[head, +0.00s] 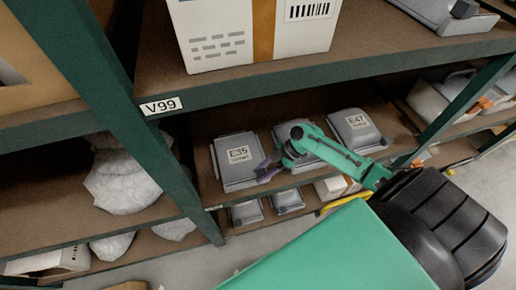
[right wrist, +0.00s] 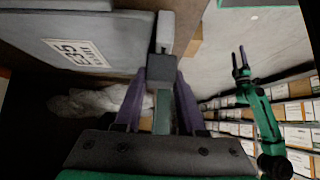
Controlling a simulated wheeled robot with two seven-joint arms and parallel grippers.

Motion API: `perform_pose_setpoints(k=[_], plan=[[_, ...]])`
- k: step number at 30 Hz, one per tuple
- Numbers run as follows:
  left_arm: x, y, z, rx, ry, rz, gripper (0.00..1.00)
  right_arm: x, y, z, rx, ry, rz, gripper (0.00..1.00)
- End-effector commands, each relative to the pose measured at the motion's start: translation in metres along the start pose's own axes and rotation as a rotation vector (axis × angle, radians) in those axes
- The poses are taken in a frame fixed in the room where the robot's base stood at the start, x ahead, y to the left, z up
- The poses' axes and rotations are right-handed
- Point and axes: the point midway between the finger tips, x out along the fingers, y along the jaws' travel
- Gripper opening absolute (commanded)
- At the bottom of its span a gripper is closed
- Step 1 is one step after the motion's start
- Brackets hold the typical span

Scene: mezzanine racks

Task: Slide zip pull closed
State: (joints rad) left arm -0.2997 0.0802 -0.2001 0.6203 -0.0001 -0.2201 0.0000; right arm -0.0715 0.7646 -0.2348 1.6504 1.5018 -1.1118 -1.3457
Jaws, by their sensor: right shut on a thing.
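A grey case labelled E35 (head: 239,160) lies on the middle shelf; its label side fills the upper left of the right wrist view (right wrist: 85,45). My right gripper (head: 265,171) is at the case's lower right corner. In the right wrist view its purple fingers (right wrist: 163,78) are shut on a small grey piece (right wrist: 163,62) at the case's edge, which I take for the zip pull. The fingers partly hide it. The zip track cannot be made out. My left gripper (right wrist: 240,58) shows only in the right wrist view, apart from the case, with its fingers parted.
A middle case (head: 308,142) and a case labelled E47 (head: 356,130) stand to the right. The upper shelf edge (head: 300,76) and a green upright (head: 140,130) frame the bay. A white carton (head: 215,35) stands above.

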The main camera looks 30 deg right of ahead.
Motion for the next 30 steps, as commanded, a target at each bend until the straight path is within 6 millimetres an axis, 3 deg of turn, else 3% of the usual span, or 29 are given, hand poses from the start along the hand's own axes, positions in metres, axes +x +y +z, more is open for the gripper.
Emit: perform_pose_setpoints(k=[1,3,12,16,20,30], plan=[[0.000,0.000,0.000,0.000,0.000,0.000,0.72,0.000,0.000,-0.001,-0.001,0.001,0.001,0.47],[0.000,0.000,0.000,0.000,0.000,0.000,0.72,0.000,0.000,-0.001,0.000,0.001,0.000,0.70],[0.000,0.000,0.000,0.000,-0.001,0.000,0.72,0.000,0.000,-0.001,0.000,0.001,0.000,0.70],[0.001,0.000,0.000,0.000,-0.001,0.000,0.72,-0.011,0.001,0.001,0.001,-0.001,0.002,0.70],[0.002,0.000,0.001,0.000,-0.001,0.000,0.72,-0.037,0.000,0.001,-0.001,-0.004,0.001,0.70],[0.002,0.000,0.001,0.000,-0.001,0.001,0.72,-0.128,0.000,0.000,0.000,-0.002,0.000,0.70]])
